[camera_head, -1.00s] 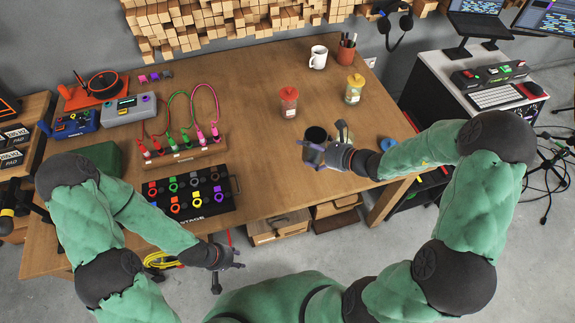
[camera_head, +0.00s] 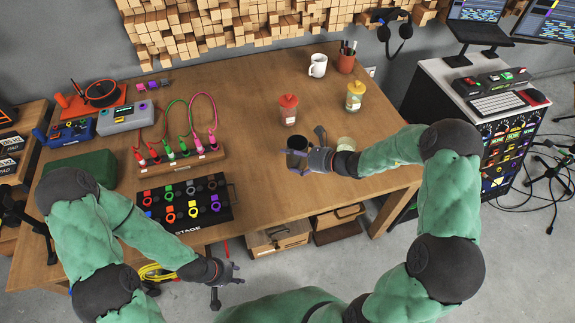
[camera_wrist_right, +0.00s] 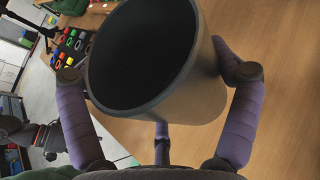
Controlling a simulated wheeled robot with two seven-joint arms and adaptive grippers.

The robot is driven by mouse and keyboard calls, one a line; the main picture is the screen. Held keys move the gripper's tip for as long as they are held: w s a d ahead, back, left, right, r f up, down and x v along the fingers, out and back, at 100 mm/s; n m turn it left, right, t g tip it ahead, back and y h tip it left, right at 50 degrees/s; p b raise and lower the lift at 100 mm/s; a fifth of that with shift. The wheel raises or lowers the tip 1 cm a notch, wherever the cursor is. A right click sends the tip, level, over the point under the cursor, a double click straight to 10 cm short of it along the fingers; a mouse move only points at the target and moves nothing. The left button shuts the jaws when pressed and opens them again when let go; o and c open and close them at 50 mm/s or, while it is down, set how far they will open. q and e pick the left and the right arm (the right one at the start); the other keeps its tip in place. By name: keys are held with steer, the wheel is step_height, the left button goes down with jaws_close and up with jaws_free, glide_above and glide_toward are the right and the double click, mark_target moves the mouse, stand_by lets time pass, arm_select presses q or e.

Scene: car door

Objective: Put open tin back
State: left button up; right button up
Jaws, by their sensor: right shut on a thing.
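The open tin (camera_head: 296,143), dark with an empty-looking black mouth, is in my right gripper (camera_head: 304,160) over the middle of the table (camera_head: 262,95). In the right wrist view the tin (camera_wrist_right: 165,60) fills the upper middle, with purple fingers of my right gripper (camera_wrist_right: 160,95) around its sides. I cannot tell whether its base touches the table. My left gripper (camera_head: 228,275) is empty, its fingers spread, in front of the table's front edge.
A red-lidded jar (camera_head: 288,110) and a yellow-lidded jar (camera_head: 354,97) stand behind the tin. A small pale jar (camera_head: 346,144) is beside my right wrist.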

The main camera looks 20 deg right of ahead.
mark_target(288, 157)
steer(key=f, duration=0.1)
steer(key=w+a+f, duration=0.1)
steer(key=w+f+b, duration=0.1)
steer(key=shift+w+a+f, duration=0.1)
steer(key=shift+a+f, duration=0.05)
steer(key=shift+a, duration=0.15)
steer(key=shift+w+f+b, duration=0.1)
steer(key=shift+f+b, duration=0.3)
steer(key=shift+f, duration=1.15)
steer(key=shift+f, duration=0.15)
steer(key=shift+f, duration=0.1)
steer(key=o, duration=1.1)
steer(key=shift+o, duration=0.2)
